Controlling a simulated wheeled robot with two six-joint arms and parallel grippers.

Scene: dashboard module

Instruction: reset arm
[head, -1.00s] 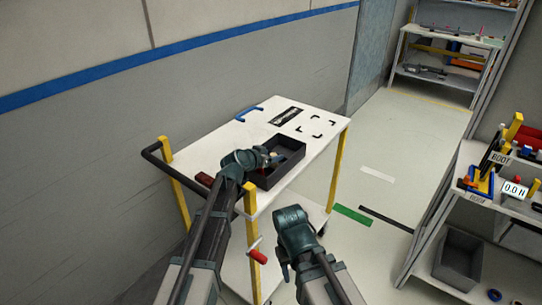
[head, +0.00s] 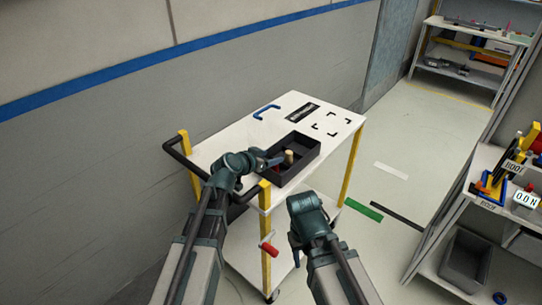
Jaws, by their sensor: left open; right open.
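My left gripper (head: 270,162) reaches over the near left part of the cart top, its fingers at the left side of a black tray (head: 313,150). It is open, and I see nothing held in it. My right gripper (head: 296,252) hangs in front of the cart, lower and to the right, pointing down beside the cart's near side. It is open and empty. A small tan-topped object (head: 289,156) stands in the tray, close to the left fingertips.
A shelf unit (head: 486,158) stands at right. The floor between is open.

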